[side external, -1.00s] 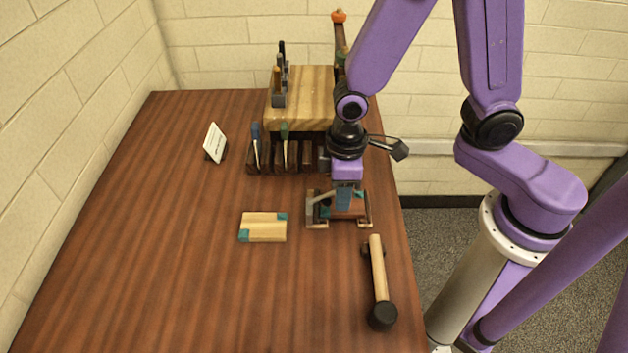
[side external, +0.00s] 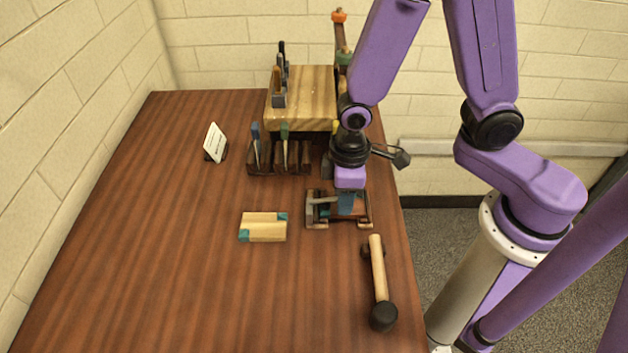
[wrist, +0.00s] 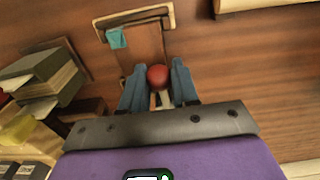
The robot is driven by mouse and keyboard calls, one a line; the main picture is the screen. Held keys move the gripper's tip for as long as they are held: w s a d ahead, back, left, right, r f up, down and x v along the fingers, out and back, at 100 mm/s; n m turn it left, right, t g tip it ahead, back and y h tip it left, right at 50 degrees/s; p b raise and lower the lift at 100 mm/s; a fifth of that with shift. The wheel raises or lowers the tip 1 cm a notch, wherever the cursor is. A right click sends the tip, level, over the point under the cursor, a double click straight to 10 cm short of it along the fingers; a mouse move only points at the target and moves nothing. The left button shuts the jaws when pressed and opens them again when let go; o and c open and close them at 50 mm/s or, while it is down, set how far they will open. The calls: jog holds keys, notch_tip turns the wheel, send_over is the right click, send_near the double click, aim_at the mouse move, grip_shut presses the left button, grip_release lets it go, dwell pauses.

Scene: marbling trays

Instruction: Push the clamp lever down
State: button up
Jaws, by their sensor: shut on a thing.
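The clamp (side external: 311,218) stands on the table beneath my gripper, with a dark frame and a reddish-brown board in it. Its grey lever (side external: 324,199) lies nearly level and runs towards my fingers. In the wrist view the lever's red knob (wrist: 157,77) sits between my two blue fingers. My gripper (side external: 346,204) is shut on the lever near this knob; the grip itself is partly hidden in the side view. The clamp's far frame (wrist: 133,17) and a teal corner patch also show in the wrist view.
A mallet (side external: 378,270) lies in front of the clamp, near the right table edge. A light wooden block (side external: 263,227) with teal corners lies to the left. Behind stand a tool rack (side external: 258,169), a wooden block stand (side external: 305,96) and a small card (side external: 214,142). The left front table is clear.

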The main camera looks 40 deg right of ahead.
jog(key=shift+s+d+f, duration=0.15)
jog(key=shift+s+d, duration=0.05)
jog(key=shift+s+d+f, duration=0.1)
jog(key=shift+f, duration=0.8)
jog(key=o, duration=0.7)
jog(key=shift+o, duration=0.2)
jog(key=shift+r, duration=3.05)
